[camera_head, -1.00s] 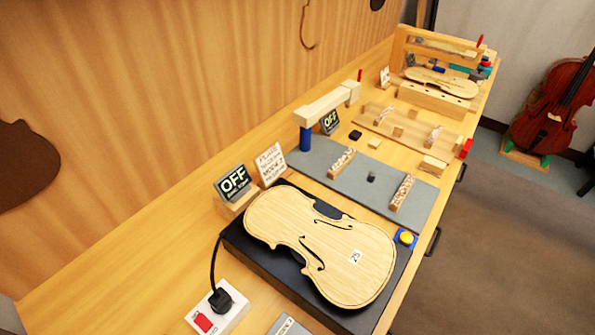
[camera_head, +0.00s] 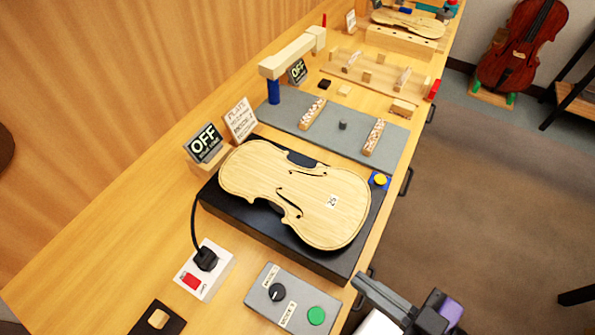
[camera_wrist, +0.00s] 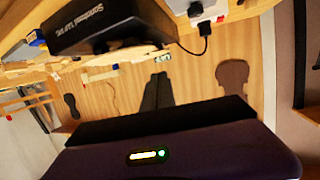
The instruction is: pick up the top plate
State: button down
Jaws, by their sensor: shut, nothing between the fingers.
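The top plate (camera_head: 290,200) is a pale wooden violin-shaped plate with f-holes and a small "25" label. It lies flat on a black box (camera_head: 262,235) at the middle of the bench. In the wrist view the black box (camera_wrist: 100,22) appears upside down at the upper left, with the plate's edge (camera_wrist: 140,52) thinly visible along it. My gripper (camera_head: 362,283) is at the lower right of the head view, in front of the bench edge and apart from the plate. Its dark fingers (camera_wrist: 155,88) also show in the wrist view, shut and empty.
A grey control box (camera_head: 292,298) with a knob and green button stands nearest. A socket block (camera_head: 205,270) with a plug and cable is left of it. An "OFF" sign (camera_head: 204,143) and a text card (camera_head: 240,118) stand behind the plate. The floor (camera_head: 470,220) at right is clear.

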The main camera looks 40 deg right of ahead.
aim_at(333, 206)
jog(key=l+u, duration=0.1)
jog(key=u, duration=0.7)
jog(key=l+u, duration=0.15)
jog(key=u, duration=0.6)
jog(key=k+l+u, duration=1.2)
jog(key=k+l, duration=0.45)
jog(key=k, duration=0.2)
